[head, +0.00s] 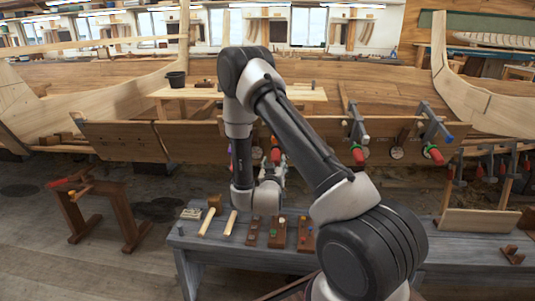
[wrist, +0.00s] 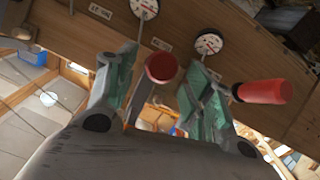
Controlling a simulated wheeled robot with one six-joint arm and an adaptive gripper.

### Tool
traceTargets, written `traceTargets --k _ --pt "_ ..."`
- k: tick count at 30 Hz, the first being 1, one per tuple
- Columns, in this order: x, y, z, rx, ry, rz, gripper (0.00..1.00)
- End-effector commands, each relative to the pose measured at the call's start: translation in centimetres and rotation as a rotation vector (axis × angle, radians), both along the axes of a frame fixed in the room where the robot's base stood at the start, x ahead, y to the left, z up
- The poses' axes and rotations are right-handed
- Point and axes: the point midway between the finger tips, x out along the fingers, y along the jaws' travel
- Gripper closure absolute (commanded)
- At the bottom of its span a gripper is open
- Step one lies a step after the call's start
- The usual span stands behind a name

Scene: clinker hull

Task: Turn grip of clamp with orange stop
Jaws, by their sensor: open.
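In the wrist view my gripper (wrist: 160,72) is open, with one teal-padded finger on each side of a red clamp grip (wrist: 162,68). The grip is seen nearly end-on between the fingers; I cannot tell whether either pad touches it. An orange-yellow strip shows just below this grip; I cannot tell whether it is the orange stop. A second red grip (wrist: 265,91) lies to the right, outside the fingers. In the head view my gripper (head: 273,172) is at the hull plank, partly hidden by my arm, near a red grip (head: 276,155).
Two round gauges, left (wrist: 145,8) and right (wrist: 208,42), sit on the plank. In the head view, other clamps with red grips (head: 357,154) (head: 433,154) hang to the right, one with a blue stop (head: 448,137). A grey bench (head: 215,252) with mallets stands below my arm.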

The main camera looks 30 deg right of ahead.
Motion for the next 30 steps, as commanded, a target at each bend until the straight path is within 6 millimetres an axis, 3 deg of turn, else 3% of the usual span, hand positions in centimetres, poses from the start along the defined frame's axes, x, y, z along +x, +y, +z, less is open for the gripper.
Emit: traceTargets --k 5,18,28,30 --pt "0.6 -0.6 0.1 -0.025 -0.020 -0.009 0.48" --pt "5.9 -4.1 0.1 -0.023 -0.017 -0.007 0.48" --pt "6.3 -4.4 0.1 -0.024 -0.016 -0.005 0.48" --pt "6.3 -4.4 0.1 -0.024 -0.016 -0.005 0.61"
